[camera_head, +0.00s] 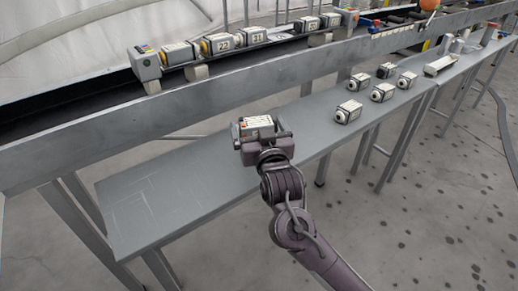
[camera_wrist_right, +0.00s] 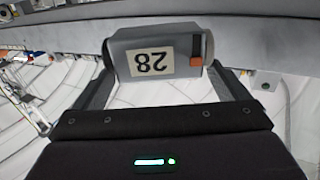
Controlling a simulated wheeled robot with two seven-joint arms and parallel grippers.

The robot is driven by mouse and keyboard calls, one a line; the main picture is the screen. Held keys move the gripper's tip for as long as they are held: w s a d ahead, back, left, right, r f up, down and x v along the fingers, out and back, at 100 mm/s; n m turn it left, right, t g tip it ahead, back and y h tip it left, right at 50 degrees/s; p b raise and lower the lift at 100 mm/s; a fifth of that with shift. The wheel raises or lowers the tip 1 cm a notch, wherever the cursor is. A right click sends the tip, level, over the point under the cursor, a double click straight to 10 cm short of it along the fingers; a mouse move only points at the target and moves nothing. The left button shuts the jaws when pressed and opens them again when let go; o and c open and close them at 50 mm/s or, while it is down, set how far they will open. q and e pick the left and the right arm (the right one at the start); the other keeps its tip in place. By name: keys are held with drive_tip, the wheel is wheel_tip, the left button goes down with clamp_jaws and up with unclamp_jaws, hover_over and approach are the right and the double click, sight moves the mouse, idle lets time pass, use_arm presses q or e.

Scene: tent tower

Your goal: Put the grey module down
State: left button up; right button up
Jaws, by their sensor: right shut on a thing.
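My right gripper (camera_head: 263,134) is shut on a grey module (camera_head: 258,123). In the right wrist view the module (camera_wrist_right: 120,42) sits between the two fingers (camera_wrist_right: 160,85). It is a grey box with a pale label reading 28, upside down in that view, and an orange patch at its right end. Its underside is hidden. My left gripper is not in view.
Several pale modules (camera_head: 349,112) stand on the shelf to the right. A raised rail (camera_head: 200,107) runs behind the shelf. Above it are numbered modules (camera_head: 220,43) in a row with a grey end block (camera_head: 145,63). The shelf's left part, with faint corner marks, is bare.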

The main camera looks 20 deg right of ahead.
wheel_tip(320, 180, down, 5)
drive_tip(key=shift+r+b, duration=0.1)
drive_tip(key=shift+b, duration=0.5)
drive_tip(key=shift+f, duration=0.45)
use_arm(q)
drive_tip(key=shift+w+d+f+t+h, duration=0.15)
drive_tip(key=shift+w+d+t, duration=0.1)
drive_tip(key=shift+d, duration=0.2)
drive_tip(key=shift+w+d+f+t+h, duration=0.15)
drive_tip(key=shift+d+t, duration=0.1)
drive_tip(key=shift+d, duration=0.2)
use_arm(e)
drive_tip(key=o, duration=0.9)
drive_tip(key=shift+f, duration=0.15)
drive_tip(key=shift+c, duration=0.2)
drive_tip(key=shift+o, duration=0.3)
drive_tip(key=shift+s, duration=0.15)
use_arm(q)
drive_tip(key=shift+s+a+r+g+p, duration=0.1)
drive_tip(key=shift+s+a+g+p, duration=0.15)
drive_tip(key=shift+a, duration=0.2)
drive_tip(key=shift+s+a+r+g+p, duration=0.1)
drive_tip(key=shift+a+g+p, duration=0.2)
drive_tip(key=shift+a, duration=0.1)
use_arm(e)
drive_tip(key=s, duration=1.1)
drive_tip(key=shift+s+a, duration=0.3)
drive_tip(key=shift+s, duration=0.05)
